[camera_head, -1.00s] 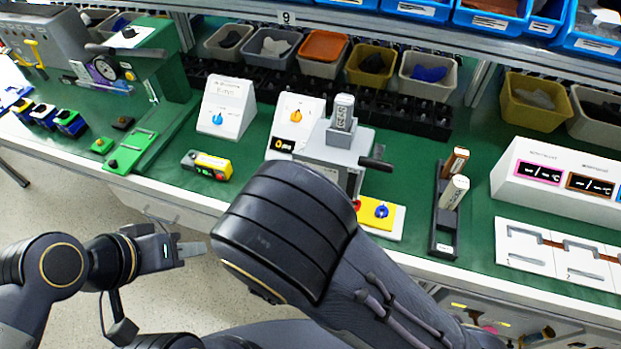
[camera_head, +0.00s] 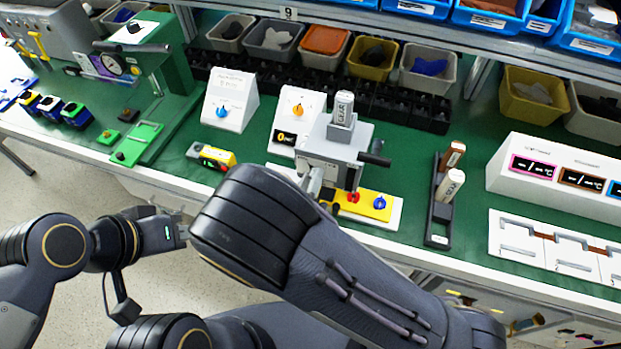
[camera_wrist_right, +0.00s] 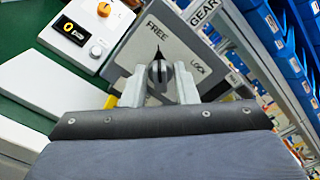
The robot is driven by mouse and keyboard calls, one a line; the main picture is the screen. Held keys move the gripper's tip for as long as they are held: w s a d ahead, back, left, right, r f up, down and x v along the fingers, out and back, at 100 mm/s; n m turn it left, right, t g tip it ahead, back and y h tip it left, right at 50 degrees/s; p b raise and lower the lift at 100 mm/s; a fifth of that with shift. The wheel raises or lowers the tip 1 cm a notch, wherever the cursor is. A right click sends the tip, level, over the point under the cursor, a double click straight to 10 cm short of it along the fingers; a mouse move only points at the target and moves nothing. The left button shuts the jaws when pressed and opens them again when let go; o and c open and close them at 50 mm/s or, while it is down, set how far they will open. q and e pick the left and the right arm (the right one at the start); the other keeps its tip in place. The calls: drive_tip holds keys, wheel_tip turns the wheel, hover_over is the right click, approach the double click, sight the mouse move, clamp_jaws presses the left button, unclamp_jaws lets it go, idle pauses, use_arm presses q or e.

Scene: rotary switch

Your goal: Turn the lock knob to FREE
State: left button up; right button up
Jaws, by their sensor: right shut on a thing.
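The grey gear box (camera_head: 330,148) stands on a white base on the green bench, with an upright GEAR handle (camera_head: 343,106) on top. In the right wrist view, its panel (camera_wrist_right: 135,55) shows FREE above the dark lock knob (camera_wrist_right: 157,73) and LOCK to the right. The knob's pointed tip is up, toward FREE. My right gripper (camera_wrist_right: 160,88) is shut on the knob, one finger on each side. In the head view my right gripper (camera_head: 317,183) is partly hidden at the box's front left. My left gripper (camera_head: 178,238) hangs off the bench edge, its fingertips partly hidden.
A yellow plate with a red button (camera_head: 353,197) and a blue knob (camera_head: 379,202) lies by the box. White boxes with a blue knob (camera_head: 222,111) and an orange knob (camera_head: 297,111) stand left. A dark holder (camera_head: 437,215) with two handles stands right.

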drive_tip(key=o, duration=0.7)
drive_tip(key=b+v, duration=0.1)
drive_tip(key=v, duration=0.7)
drive_tip(key=shift+b, duration=0.3)
